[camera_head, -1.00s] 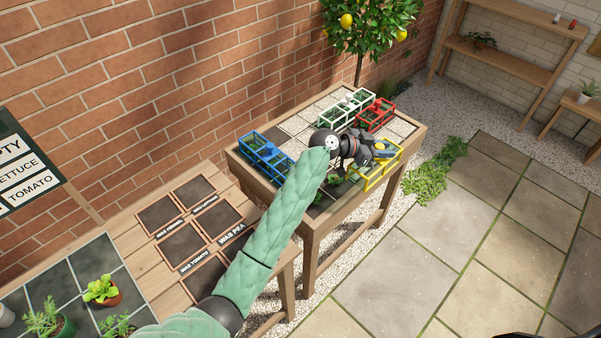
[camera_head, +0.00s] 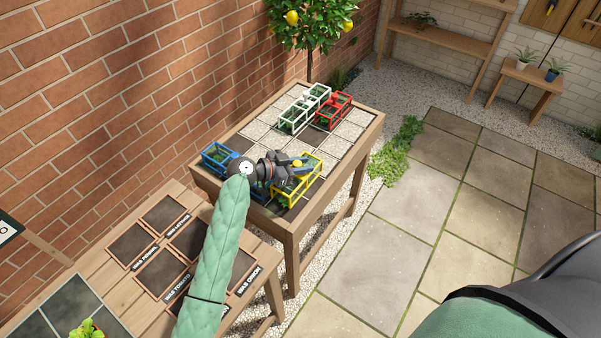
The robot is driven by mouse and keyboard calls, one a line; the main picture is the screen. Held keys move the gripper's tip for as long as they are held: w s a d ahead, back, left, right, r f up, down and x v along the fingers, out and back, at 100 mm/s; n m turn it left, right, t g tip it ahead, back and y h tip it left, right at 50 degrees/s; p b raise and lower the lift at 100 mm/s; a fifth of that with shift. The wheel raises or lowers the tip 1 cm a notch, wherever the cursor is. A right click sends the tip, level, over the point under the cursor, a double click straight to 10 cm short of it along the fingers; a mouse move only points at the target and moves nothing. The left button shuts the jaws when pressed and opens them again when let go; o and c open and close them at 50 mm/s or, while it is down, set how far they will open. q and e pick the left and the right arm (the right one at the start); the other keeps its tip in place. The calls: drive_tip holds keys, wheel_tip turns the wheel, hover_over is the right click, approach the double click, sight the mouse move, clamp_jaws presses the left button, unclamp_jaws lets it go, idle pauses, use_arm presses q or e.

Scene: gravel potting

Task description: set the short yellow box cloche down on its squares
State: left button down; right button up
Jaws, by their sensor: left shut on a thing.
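The yellow box cloche (camera_head: 291,196) is an open frame at the front right of the raised gravel table (camera_head: 290,228). My left gripper (camera_head: 300,165) is at its far upper part and shut on it. The gripper and wrist hide part of the cloche. Green plants show inside or under the frame. I cannot tell whether its lower edge touches the squares. My right gripper is out of view.
A blue cloche (camera_head: 217,157) stands at the table's left, a white one (camera_head: 293,119) and a red one (camera_head: 332,112) at the back. Pale gravel squares (camera_head: 334,143) lie bare at right. A lower bench (camera_head: 200,207) with labelled dark trays adjoins in front.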

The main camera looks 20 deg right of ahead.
use_arm(q)
drive_tip(key=shift+a+f, duration=0.3)
wheel_tip(320, 180, down, 3)
drive_tip(key=shift+f+b, duration=0.1)
drive_tip(key=shift+b, duration=0.2)
drive_tip(key=shift+f, duration=0.25)
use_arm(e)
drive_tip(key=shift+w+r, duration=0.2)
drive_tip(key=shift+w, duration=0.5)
use_arm(q)
drive_tip(key=shift+f, duration=0.1)
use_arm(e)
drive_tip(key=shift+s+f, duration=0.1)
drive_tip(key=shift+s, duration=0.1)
use_arm(q)
drive_tip(key=c, duration=1.1)
unclamp_jaws()
drive_tip(key=shift+c, duration=0.2)
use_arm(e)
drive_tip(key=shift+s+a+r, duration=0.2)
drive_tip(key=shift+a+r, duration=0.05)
